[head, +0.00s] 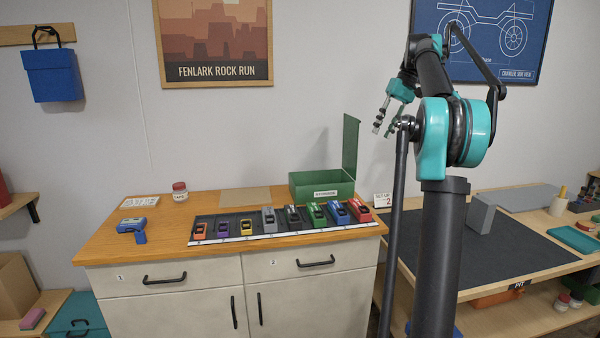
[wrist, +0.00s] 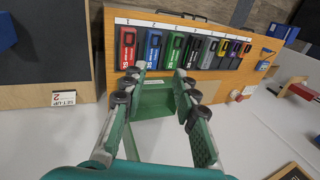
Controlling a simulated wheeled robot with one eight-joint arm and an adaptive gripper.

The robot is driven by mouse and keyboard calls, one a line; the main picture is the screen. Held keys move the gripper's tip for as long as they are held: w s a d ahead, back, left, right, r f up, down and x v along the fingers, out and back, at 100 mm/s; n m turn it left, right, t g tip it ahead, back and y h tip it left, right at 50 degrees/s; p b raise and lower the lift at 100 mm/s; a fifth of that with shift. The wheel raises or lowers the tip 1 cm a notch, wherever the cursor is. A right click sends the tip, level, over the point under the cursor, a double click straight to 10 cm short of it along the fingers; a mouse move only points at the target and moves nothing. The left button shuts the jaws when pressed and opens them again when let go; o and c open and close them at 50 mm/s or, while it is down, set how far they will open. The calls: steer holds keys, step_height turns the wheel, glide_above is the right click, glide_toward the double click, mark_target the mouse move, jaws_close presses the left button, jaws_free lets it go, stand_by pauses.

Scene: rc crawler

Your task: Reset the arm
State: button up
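My gripper (head: 384,127) is raised in front of the wall, above and to the right of the wooden-topped cabinet (head: 120,245). My arm is folded up at the right of the head view. In the wrist view my gripper (wrist: 162,78) has its two teal fingers spread apart with nothing held between them. Beyond the fingers, the green box (wrist: 150,100) shows in the gap, well apart from them. In the head view the green box (head: 322,186) stands with its lid up at the back of the cabinet top.
A blue handheld device (head: 132,228) and a red-lidded jar (head: 180,191) are at the left. A bench with a dark mat (head: 500,255) and a grey block (head: 481,213) stands at the right.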

steer(key=s+a+f+t+h, duration=0.1)
steer(key=s+a+f, duration=0.1)
steer(key=s+f, duration=0.35)
steer(key=s+a+f+m+h, duration=0.1)
steer(key=s+a+f, duration=0.1)
steer(key=f, duration=0.7)
steer(key=s+a+f+t+h, duration=0.1)
steer(key=s+a+f, duration=0.1)
steer(key=s+f, duration=0.35)
steer(key=s+a+f+t+h, duration=0.1)
steer(key=s+a+f+t, duration=0.1)
steer(key=s+f, duration=2)
steer(key=shift+f+m+t, duration=0.3)
steer(key=shift+f+m, duration=0.1)
steer(key=shift+f, duration=0.05)
